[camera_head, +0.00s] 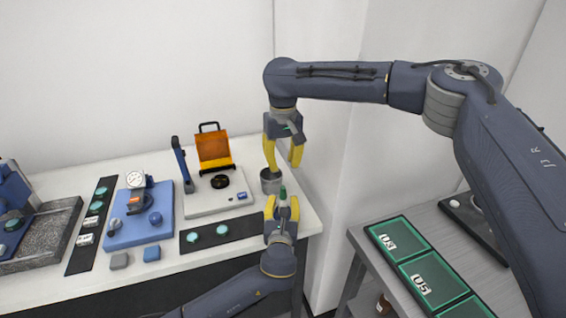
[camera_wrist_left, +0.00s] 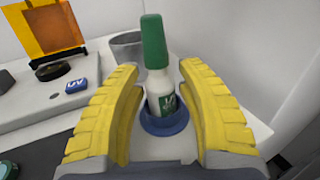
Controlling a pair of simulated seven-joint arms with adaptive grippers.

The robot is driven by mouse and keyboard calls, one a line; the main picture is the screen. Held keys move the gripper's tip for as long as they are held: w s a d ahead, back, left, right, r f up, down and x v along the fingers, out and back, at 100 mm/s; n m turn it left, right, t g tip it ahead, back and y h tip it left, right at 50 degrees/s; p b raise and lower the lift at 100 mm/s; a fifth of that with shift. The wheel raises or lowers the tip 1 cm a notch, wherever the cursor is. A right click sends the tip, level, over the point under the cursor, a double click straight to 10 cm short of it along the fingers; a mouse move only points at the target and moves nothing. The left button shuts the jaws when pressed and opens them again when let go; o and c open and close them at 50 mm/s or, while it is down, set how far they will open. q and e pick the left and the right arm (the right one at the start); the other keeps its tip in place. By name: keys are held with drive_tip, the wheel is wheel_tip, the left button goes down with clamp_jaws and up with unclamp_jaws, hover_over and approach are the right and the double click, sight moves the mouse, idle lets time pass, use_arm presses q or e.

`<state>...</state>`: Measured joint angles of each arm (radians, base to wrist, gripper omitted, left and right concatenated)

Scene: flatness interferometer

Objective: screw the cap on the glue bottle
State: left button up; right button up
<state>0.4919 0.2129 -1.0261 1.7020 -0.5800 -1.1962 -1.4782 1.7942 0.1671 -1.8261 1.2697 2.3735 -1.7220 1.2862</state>
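The white glue bottle (camera_wrist_left: 160,88) stands in a blue ring-shaped holder (camera_wrist_left: 166,122) in the left wrist view. The green cap (camera_wrist_left: 154,42) sits on top of the bottle; whether it is threaded tight I cannot tell. In the head view the cap (camera_head: 283,192) shows between my left fingers. My left gripper (camera_wrist_left: 162,90) has its yellow fingers on either side of the bottle, with a visible gap on each side. My right gripper (camera_head: 283,162) points down above and behind the bottle, its fingers apart with nothing seen between them.
A grey cup (camera_head: 270,182) stands just behind the bottle. A pale instrument base (camera_head: 210,199) with an orange shield (camera_head: 213,149) is to the left. A black strip (camera_head: 240,227) with green discs lies in front. The side table (camera_head: 440,221) at right holds green trays.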

use_arm(q)
drive_tip(key=shift+o, duration=1)
drive_tip(key=s, duration=1.2)
drive_tip(key=shift+a, duration=0.35)
